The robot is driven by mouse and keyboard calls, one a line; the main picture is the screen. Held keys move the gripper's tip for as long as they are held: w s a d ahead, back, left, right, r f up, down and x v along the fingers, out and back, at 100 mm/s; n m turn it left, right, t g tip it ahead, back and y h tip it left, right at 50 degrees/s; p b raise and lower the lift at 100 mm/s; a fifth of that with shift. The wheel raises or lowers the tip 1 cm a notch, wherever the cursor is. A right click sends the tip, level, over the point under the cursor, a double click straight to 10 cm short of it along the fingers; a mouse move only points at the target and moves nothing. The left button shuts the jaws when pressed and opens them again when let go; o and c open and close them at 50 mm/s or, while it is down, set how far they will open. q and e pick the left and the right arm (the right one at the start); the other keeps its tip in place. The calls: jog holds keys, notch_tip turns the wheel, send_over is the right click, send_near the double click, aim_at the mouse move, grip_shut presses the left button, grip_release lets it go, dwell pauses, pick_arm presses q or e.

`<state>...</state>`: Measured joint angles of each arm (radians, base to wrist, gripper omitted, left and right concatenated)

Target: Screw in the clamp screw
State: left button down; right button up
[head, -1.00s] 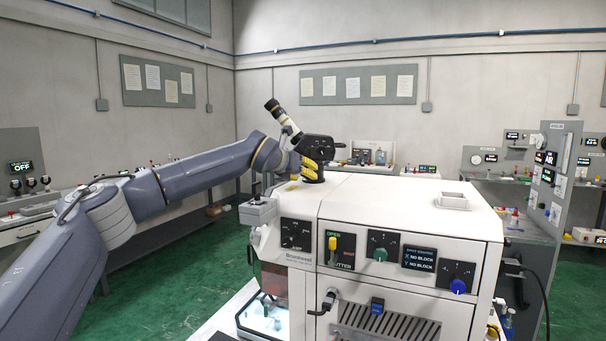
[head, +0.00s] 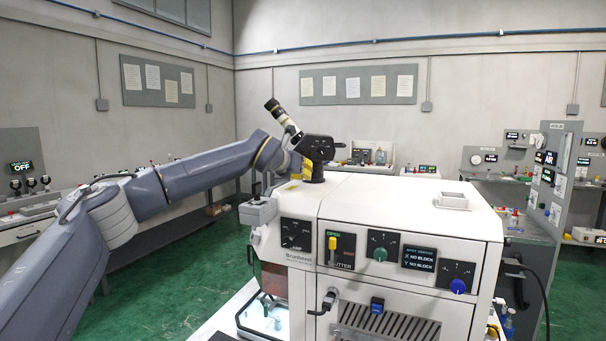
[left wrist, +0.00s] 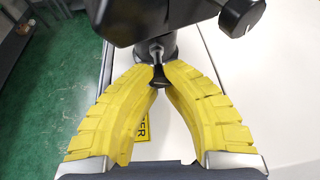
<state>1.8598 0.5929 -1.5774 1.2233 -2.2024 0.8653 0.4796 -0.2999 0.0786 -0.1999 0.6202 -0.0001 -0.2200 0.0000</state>
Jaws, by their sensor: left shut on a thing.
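The clamp screw (left wrist: 158,77) shows in the left wrist view as a small dark knob on a thin metal shank. It points into a dark round post under a black optical head (left wrist: 165,20). My left gripper (left wrist: 159,80) has its two yellow ribbed fingers closed around the knob. In the head view my left gripper (head: 307,168) is at the post below the black optical head (head: 317,148), on top of the white machine (head: 400,205). The screw itself is hidden in the head view. My right gripper is in no view.
A black knob (left wrist: 242,15) juts from the optical head near my fingers. The rest of the machine top is clear.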

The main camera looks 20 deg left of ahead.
pick_arm(q)
jog(key=shift+r+m+t+y, duration=0.15)
jog(key=shift+m+t+y, duration=0.15)
jog(key=shift+m+y, duration=1.5)
jog(key=shift+m, duration=0.3)
jog(key=c, duration=1.2)
grip_release()
jog(key=shift+d, duration=0.1)
jog(key=shift+s, duration=0.15)
jog(key=v, duration=1.1)
jog(key=shift+s, duration=0.35)
jog(key=shift+r, duration=0.15)
jog(key=shift+c, duration=0.2)
